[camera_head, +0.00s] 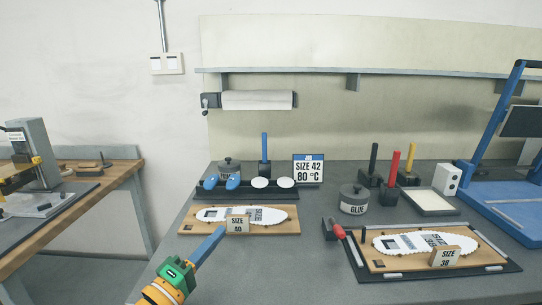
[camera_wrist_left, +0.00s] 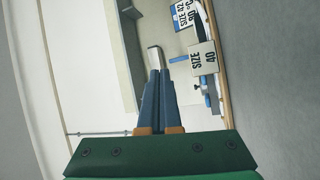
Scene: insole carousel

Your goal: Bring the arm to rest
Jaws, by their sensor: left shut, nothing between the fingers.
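My left gripper (camera_head: 221,231) reaches in from the lower left of the head view, with blue fingers and a green body. Its fingers are shut and empty; they also show pressed together in the left wrist view (camera_wrist_left: 160,73). The fingertips are just left of and in front of the SIZE 40 block (camera_head: 237,223), which stands at the front of a wooden board (camera_head: 284,227) with a white insole. I cannot tell whether they touch. The block also shows in the left wrist view (camera_wrist_left: 203,58), right of the fingers. My right gripper is not in view.
A dark rack (camera_head: 290,193) with blue and white pieces and a SIZE 42 sign (camera_head: 308,169) stand behind the board. A glue pot (camera_head: 353,200) is right of centre. A dark tray (camera_head: 365,276) with a SIZE 36 block (camera_head: 445,257) lies at right. The front middle table is clear.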

